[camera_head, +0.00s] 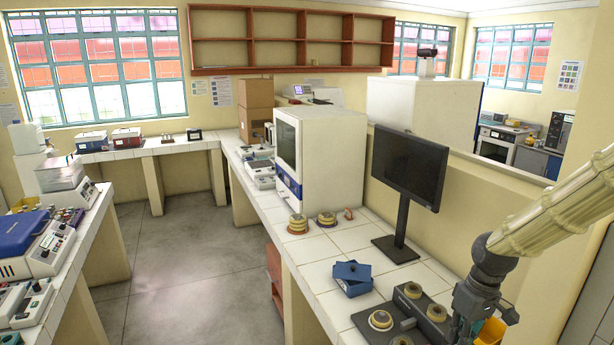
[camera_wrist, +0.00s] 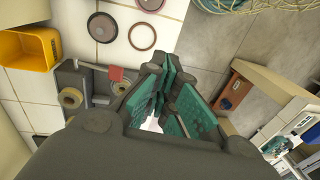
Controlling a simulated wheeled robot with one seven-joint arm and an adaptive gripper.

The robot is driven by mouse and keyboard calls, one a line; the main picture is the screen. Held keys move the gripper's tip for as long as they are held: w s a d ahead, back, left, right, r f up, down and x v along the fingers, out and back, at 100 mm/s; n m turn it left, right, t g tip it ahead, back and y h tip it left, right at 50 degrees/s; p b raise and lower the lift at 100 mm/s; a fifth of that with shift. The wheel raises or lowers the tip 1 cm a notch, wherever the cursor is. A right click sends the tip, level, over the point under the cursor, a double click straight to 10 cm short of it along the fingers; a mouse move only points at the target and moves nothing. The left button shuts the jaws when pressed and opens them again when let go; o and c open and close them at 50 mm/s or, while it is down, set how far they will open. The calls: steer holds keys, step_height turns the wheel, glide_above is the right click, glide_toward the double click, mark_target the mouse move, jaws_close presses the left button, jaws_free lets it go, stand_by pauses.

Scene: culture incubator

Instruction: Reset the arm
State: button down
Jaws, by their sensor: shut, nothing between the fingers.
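My arm comes in from the right edge of the head view. My gripper (camera_head: 466,318) points down over the front right end of the white tiled counter (camera_head: 350,238). In the wrist view my gripper (camera_wrist: 162,100) shows its teal finger pads close together, shut with nothing held. It is above the counter edge, near a dark grey tray (camera_wrist: 72,80) that holds round tape-like rolls. How high it is above the counter is hard to tell.
A black monitor (camera_head: 408,168) stands on the counter left of my arm, beside a white incubator (camera_head: 335,150). A blue box (camera_head: 352,278) and yellow-ringed discs (camera_head: 298,223) lie on the counter. A yellow bin (camera_wrist: 27,50) is near my gripper. The floor (camera_head: 185,250) is clear.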

steer(key=s+a+f+m, duration=0.1)
steer(key=s+a+f, duration=0.25)
steer(key=f, duration=0.35)
steer(key=s+a+f+m, duration=0.1)
steer(key=s+a+f, duration=0.2)
steer(key=s+f, duration=0.35)
steer(key=s+a+f+m, duration=0.1)
steer(key=s+a+f, duration=0.15)
steer(key=f, duration=0.65)
steer(key=s+a+f+m+h, duration=0.1)
steer(key=s+f, duration=0.4)
steer(key=s, duration=0.4)
steer(key=s+a+f+m, duration=0.1)
steer(key=s+f, duration=0.5)
steer(key=s, duration=0.3)
step_height(320, 180, down, 13)
steer(key=b, duration=1.3)
steer(key=shift+a+t+h, duration=0.15)
steer(key=shift+t+h, duration=0.15)
